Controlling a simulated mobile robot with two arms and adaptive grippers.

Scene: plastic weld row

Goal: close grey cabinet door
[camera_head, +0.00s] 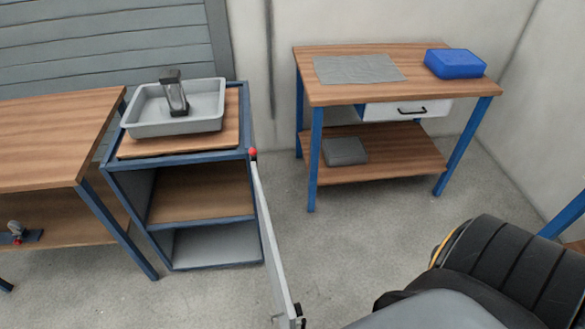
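The grey cabinet (107,171) stands at the left centre with a blue-grey frame and an open front. Its door (268,235) is swung wide open and shows nearly edge-on, reaching from the cabinet's right front corner toward me. A dark handle (298,315) shows near the door's free end at the bottom of the picture. A small red piece (253,152) sits at the door's top, by the cabinet corner. My arm fills the lower right, to the right of the door. Neither of my grippers shows.
A grey tray (150,128) with a dark upright item (174,92) rests on the cabinet top. A wooden table (50,130) stands close on the left. A blue-legged workbench (315,160) with a blue box (455,63) stands at the back right. Floor (350,250) is clear between.

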